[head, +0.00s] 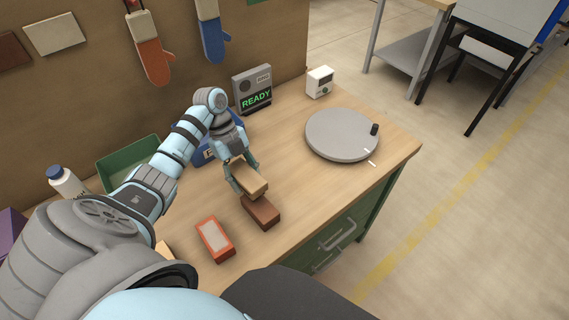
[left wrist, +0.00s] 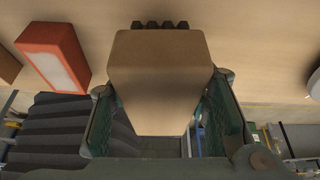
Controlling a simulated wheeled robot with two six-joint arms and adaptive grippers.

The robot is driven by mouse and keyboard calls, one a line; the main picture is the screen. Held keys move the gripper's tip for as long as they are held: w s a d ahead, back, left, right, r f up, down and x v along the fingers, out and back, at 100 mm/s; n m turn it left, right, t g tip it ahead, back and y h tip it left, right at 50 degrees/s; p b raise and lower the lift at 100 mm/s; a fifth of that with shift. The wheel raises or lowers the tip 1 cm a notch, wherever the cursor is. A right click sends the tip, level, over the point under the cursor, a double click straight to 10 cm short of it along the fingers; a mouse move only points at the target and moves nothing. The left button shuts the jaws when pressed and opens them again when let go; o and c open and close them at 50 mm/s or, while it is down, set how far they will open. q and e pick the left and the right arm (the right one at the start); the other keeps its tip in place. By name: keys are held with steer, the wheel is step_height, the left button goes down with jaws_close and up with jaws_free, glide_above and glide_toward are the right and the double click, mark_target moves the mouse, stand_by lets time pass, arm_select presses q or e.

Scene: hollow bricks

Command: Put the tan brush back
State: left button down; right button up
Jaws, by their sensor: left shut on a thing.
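The tan brush (head: 250,178) shows as a tan block in my left gripper (head: 243,172), over the wooden table. In the left wrist view the tan brush (left wrist: 160,75) fills the space between the green fingers of the left gripper (left wrist: 160,105), which is shut on it. A row of dark knobs shows past its far edge. A brown block (head: 262,213) lies on the table just below the brush in the head view. I cannot tell whether the two touch. My right gripper is not in view.
An orange block with a pale face (head: 215,240) lies left of the brown one. A grey turntable (head: 342,136) with a dark knob stands right. A READY display (head: 253,90), a white box (head: 320,82) and a green bin (head: 130,158) stand behind. Bare table separates brush and turntable.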

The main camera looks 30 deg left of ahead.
arm_select(q)
steer(key=w+d+r+n+t+p, duration=0.1)
steer(key=w+d+r+n+p, duration=0.1)
steer(key=w+d+r+n, duration=0.15)
step_height(320, 180, up, 11)
steer(key=n+t+y+p, duration=0.1)
steer(key=n+t+p, duration=0.25)
steer(key=n, duration=0.55)
glide_above(304, 189)
steer(key=s, duration=0.1)
steer(key=f, duration=2)
steer(key=shift+a, duration=0.4)
steer(key=shift+s+f+b, duration=0.1)
steer(key=shift+f+b, duration=0.45)
steer(key=c, duration=1)
jaws_free()
steer(key=shift+s, duration=0.1)
steer(key=shift+o, duration=0.7)
steer(key=shift+r, duration=0.3)
steer(key=v, duration=1.2)
steer(key=shift+d+r+p, duration=0.25)
steer(key=shift+r+p, duration=0.1)
steer(key=shift+r, duration=0.05)
